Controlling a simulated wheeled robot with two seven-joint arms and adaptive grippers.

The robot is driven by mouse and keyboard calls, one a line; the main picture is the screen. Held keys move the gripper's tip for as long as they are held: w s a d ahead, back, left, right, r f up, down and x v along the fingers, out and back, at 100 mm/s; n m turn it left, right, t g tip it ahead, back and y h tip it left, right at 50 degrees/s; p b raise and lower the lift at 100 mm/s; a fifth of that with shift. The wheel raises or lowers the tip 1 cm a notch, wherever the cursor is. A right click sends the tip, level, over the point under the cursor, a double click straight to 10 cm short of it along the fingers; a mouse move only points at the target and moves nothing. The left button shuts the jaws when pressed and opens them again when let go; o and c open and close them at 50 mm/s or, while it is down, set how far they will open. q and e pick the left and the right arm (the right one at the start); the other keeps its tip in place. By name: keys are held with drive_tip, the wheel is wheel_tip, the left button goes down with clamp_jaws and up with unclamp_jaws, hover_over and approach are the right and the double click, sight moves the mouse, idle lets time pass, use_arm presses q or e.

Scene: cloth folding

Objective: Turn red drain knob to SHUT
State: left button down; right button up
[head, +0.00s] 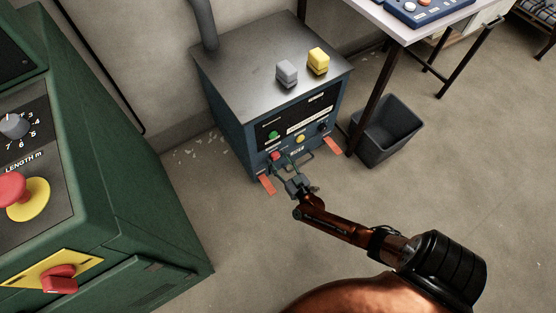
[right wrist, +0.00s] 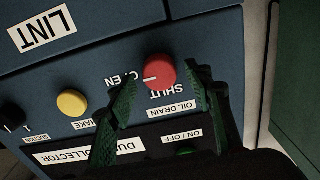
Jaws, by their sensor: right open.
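The red drain knob (head: 276,156) is on the lower front of the dark blue dust collector (head: 238,135). In the right wrist view the red knob (right wrist: 161,72) shows close up, with the picture upside down. Its white mark points left, toward the OPEN label (right wrist: 112,79), which a finger partly covers. The SHUT label (right wrist: 166,91) sits just below the knob in that picture. My right gripper (head: 286,166) is open, its green fingers (right wrist: 165,80) on either side of the knob with gaps showing. Contact is not visible. My left gripper is out of view.
A yellow knob (right wrist: 71,103) and a black knob (right wrist: 13,116) share the panel. A grey block (head: 287,74) and a yellow block (head: 318,61) stand on top. A green machine (head: 150,215) is at left, a bin (head: 387,130) at right. Floor in front is clear.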

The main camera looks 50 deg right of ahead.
drive_tip(key=shift+c, duration=0.6)
drive_tip(key=c, duration=1)
